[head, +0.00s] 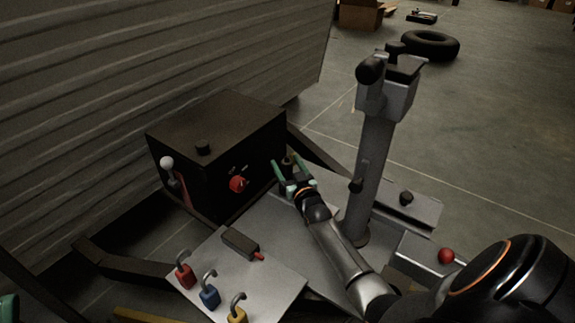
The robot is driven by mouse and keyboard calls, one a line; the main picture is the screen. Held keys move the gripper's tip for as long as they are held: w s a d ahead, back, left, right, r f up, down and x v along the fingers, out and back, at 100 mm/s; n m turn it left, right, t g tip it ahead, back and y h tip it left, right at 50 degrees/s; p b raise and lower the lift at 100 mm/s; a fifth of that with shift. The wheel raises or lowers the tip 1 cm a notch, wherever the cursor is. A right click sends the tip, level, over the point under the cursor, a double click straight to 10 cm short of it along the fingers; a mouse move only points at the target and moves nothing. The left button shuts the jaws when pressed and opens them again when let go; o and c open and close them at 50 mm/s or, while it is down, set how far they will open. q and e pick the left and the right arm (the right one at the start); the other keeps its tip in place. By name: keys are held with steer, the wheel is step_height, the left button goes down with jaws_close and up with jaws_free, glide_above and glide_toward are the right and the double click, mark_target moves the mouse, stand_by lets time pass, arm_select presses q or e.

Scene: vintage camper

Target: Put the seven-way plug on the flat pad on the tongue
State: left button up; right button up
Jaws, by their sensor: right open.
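My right gripper (286,168) reaches over the grey tongue plate, beside the black box, with its green-tipped fingers apart. A small dark piece (288,162) shows between the fingers and may be the seven-way plug; I cannot tell whether they touch it. A flat grey pad (425,211) lies right of the jack post, with a small black knob-like piece (405,198) on it. Another flat grey plate (217,275) at the front holds a dark block with a red tip (239,242). A green bit at the lower left edge may be my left gripper (8,307).
The upright grey jack post (374,165) stands just right of my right gripper. The black box (217,150) has a red knob and a white-tipped lever. Red, blue and yellow padlocks (209,294) lie in front. A red ball (446,256) is near my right arm.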

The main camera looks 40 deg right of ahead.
steer(key=shift+r, duration=0.15)
steer(key=shift+s+a+p, duration=0.15)
steer(key=shift+s+p, duration=0.1)
steer(key=shift+p, duration=0.05)
steer(key=p+v, duration=0.5)
steer(key=v, duration=0.7)
steer(key=a+r+n+t+y, duration=0.45)
steer(key=a+r, duration=0.35)
steer(key=r, duration=0.4)
steer(key=s+a+r+n+y, duration=0.5)
steer(key=s+a+r+y, duration=0.3)
steer(key=a+r, duration=0.2)
steer(key=s+a+r+n+y, duration=0.6)
steer(key=s+a+r+y, duration=0.2)
steer(key=r, duration=0.5)
steer(key=shift+s+a+r, duration=0.35)
steer(key=shift+s+a, duration=0.2)
steer(key=shift+a, duration=0.35)
steer(key=shift+y, duration=0.25)
